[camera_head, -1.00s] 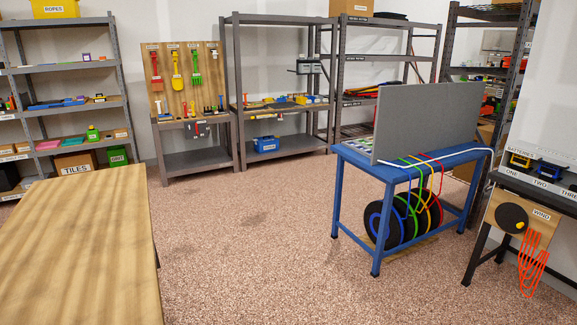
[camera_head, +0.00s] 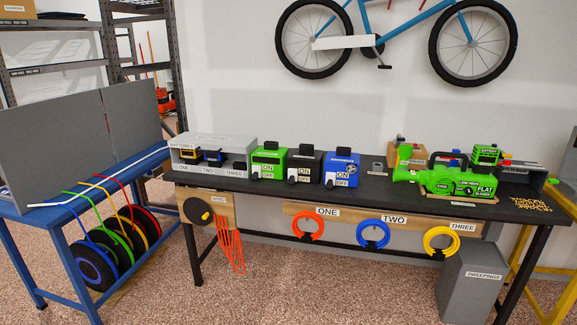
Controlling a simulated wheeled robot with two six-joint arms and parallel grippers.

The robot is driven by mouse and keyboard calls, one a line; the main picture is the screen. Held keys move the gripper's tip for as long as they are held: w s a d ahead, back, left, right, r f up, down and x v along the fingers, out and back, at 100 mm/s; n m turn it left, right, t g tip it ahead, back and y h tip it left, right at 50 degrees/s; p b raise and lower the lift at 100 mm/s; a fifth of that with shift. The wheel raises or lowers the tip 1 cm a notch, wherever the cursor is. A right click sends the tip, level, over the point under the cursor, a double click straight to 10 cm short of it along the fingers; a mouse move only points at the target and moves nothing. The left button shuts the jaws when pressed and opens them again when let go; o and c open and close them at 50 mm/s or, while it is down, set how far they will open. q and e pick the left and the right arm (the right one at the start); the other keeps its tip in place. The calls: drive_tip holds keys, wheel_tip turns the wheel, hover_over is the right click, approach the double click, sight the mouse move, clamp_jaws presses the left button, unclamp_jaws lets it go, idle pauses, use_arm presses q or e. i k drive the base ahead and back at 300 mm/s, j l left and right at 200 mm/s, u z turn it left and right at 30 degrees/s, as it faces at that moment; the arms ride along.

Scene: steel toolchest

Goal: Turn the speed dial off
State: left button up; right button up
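No part labelled as a speed dial can be made out at this distance. A green blower-like power tool (camera_head: 450,180) lies on the right half of the black bench (camera_head: 380,187), with small labels, one reading FLAT. Left of it stand a green box (camera_head: 268,161), a black box (camera_head: 304,162) and a blue box (camera_head: 341,165), each with an ON/OFF label and a small light-coloured part low on the front. Whether any of these parts is a dial, and its setting, is too small to tell. Neither gripper is in view.
A grey battery rack (camera_head: 213,141) stands at the bench's left end. Orange, blue and yellow coils (camera_head: 441,241) hang below. A grey sweepings bin (camera_head: 468,284) stands under the right end. A blue reel table (camera_head: 45,216) is at left. The floor before the bench is clear.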

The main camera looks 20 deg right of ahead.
sight(468, 190)
drive_tip(key=l+z, duration=0.2)
drive_tip(key=z, duration=0.2)
drive_tip(key=l+z, duration=0.15)
drive_tip(key=z, duration=0.25)
drive_tip(key=l+z, duration=0.2)
drive_tip(key=z, duration=0.2)
drive_tip(key=i+l+z, duration=0.1)
drive_tip(key=z, duration=0.25)
drive_tip(key=i+l+u, duration=0.1)
drive_tip(key=u, duration=0.3)
drive_tip(key=i+l+u, duration=0.1)
drive_tip(key=l, duration=0.25)
drive_tip(key=i+l+u, duration=0.15)
drive_tip(key=i+l, duration=0.2)
drive_tip(key=i+l+u, duration=0.1)
drive_tip(key=l, duration=0.25)
drive_tip(key=i+l+u, duration=0.1)
drive_tip(key=i+l, duration=0.15)
drive_tip(key=l, duration=0.15)
drive_tip(key=i+l+u, duration=0.15)
drive_tip(key=l, duration=0.25)
drive_tip(key=i+l+u, duration=0.1)
drive_tip(key=l, duration=0.3)
